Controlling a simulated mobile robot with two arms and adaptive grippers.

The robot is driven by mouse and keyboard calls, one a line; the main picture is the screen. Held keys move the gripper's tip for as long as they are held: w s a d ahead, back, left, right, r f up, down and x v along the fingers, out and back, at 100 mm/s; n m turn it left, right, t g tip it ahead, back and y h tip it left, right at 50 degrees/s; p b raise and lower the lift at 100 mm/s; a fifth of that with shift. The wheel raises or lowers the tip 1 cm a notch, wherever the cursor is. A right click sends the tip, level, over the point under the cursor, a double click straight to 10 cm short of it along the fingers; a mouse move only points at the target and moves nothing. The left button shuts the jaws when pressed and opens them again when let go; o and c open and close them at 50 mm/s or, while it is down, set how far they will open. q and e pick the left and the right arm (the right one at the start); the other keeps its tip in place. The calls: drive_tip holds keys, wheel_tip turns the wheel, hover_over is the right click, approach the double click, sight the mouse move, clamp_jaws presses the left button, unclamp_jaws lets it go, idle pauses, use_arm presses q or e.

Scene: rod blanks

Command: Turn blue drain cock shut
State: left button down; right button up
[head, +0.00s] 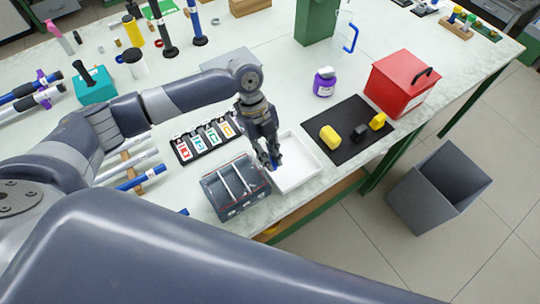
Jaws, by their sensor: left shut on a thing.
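My left gripper (273,160) points down at the back right corner of a dark grey box (225,208) with light bars across its open top. It is shut on a small blue part at its fingertips, which looks like the blue drain cock (276,165). The fingers hide most of the cock, so its turn angle cannot be made out. A shallow white tray (297,172) lies right beside the box, under and behind the gripper. My right gripper is not in view.
A black rack (187,158) with colored labels stands left of the gripper. A black mat (347,148) with yellow and black pieces and a red box (396,84) lie to the right. A grey bin (425,195) stands on the floor beyond the table edge.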

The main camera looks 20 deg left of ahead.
use_arm(q)
drive_tip(key=shift+r+m, duration=0.1)
drive_tip(key=shift+m, duration=0.3)
drive_tip(key=c, duration=1.6)
unclamp_jaws()
drive_tip(key=v, duration=0.8)
drive_tip(key=shift+d, duration=0.1)
